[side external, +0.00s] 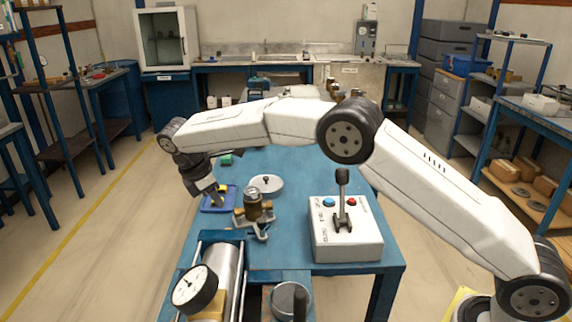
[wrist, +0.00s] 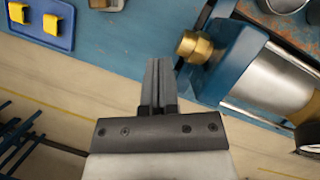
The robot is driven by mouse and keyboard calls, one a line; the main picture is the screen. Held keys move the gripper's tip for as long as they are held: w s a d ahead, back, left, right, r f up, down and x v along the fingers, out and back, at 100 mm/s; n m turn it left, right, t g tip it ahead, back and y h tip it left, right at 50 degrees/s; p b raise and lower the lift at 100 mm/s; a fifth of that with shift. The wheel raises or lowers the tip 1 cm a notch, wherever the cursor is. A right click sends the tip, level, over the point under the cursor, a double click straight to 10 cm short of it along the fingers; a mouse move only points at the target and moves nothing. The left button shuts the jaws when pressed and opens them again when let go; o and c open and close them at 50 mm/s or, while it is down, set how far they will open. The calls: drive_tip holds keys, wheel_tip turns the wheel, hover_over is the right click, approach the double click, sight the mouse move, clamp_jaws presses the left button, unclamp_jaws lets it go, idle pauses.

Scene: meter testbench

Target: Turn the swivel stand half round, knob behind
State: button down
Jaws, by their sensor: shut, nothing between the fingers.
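My gripper (side external: 219,222) points down beside the left edge of the blue bench; its fingers are together and empty. The wrist view also shows the shut fingers (wrist: 158,80), apart from everything around them. A round grey piece with an upright black knob (side external: 300,304) stands at the near edge, cut off by the frame; it may be the swivel stand. A white round disc (side external: 268,189) with a small dark knob lies farther back. I cannot tell for certain which is the swivel stand. A round piece is partly in view at the wrist view's upper right (wrist: 285,4).
A silver cylinder (side external: 228,270) with a dial gauge (side external: 194,289) lies near my gripper; its brass fitting (wrist: 194,46) is close right of the fingers.

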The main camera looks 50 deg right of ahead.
drive_tip(key=shift+f, duration=0.1)
drive_tip(key=x, duration=0.9)
drive_tip(key=d, duration=0.2)
drive_tip(key=shift+s+d+f, duration=0.25)
drive_tip(key=shift+s+f, duration=0.1)
drive_tip(key=shift+f, duration=0.05)
drive_tip(key=shift+s+d, duration=0.25)
drive_tip(key=shift+d, duration=0.65)
